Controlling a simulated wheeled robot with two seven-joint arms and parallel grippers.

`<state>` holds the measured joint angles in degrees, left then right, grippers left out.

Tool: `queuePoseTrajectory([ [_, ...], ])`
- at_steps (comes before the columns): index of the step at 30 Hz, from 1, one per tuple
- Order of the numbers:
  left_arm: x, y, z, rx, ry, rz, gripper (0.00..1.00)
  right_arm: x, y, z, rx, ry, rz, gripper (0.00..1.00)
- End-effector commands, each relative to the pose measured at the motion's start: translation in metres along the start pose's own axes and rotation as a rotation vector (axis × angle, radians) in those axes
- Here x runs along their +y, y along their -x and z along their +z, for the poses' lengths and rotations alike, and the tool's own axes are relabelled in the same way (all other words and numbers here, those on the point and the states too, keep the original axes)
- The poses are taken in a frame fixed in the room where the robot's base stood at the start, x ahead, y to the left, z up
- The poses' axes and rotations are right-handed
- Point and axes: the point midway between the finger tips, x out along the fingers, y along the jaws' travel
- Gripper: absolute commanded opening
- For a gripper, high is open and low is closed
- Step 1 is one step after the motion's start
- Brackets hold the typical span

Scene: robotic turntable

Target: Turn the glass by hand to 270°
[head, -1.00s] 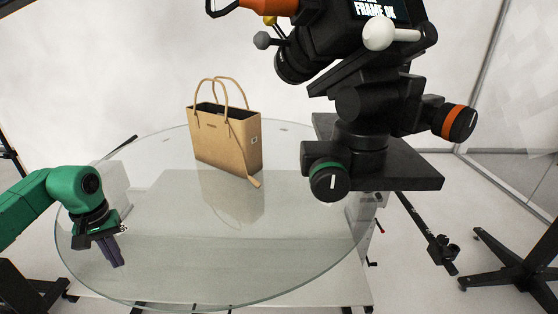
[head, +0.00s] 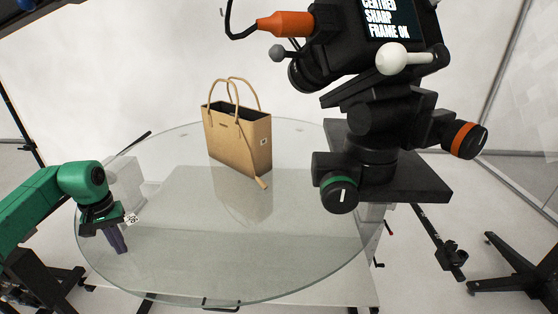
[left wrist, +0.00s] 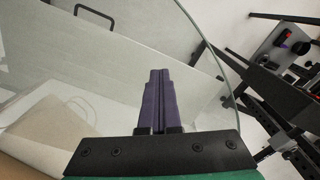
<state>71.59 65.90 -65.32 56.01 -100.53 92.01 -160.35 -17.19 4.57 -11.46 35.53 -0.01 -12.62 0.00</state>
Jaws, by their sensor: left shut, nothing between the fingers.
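The round glass turntable plate (head: 300,255) fills the middle of the head view, and its curved edge also shows in the left wrist view (left wrist: 222,62). A tan handbag (head: 240,142) with two handles and a hanging strap stands upright on the glass, towards the back. My left gripper (head: 120,246) is at the left part of the glass, near its rim. Its purple fingers are shut together with nothing between them, as the left wrist view (left wrist: 158,90) also shows. Whether the fingertips touch the glass I cannot tell. My right gripper is not in view.
A black camera (head: 335,45) on a geared head with green and orange knobs stands over the right side of the glass. Its screen shows a "FRAME OK" text. A black stand base (head: 520,270) is on the floor at the right. The front of the glass is clear.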

Motion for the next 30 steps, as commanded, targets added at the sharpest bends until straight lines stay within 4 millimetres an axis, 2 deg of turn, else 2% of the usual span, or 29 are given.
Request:
queuePoseTrajectory([
  [18, -0.018, -0.001, -0.027, -0.005, 0.000, -0.002, 0.00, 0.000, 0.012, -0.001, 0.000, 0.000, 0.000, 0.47],
  [30, -0.020, -0.003, -0.028, -0.008, -0.003, -0.004, 0.00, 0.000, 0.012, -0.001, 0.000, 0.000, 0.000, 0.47],
])
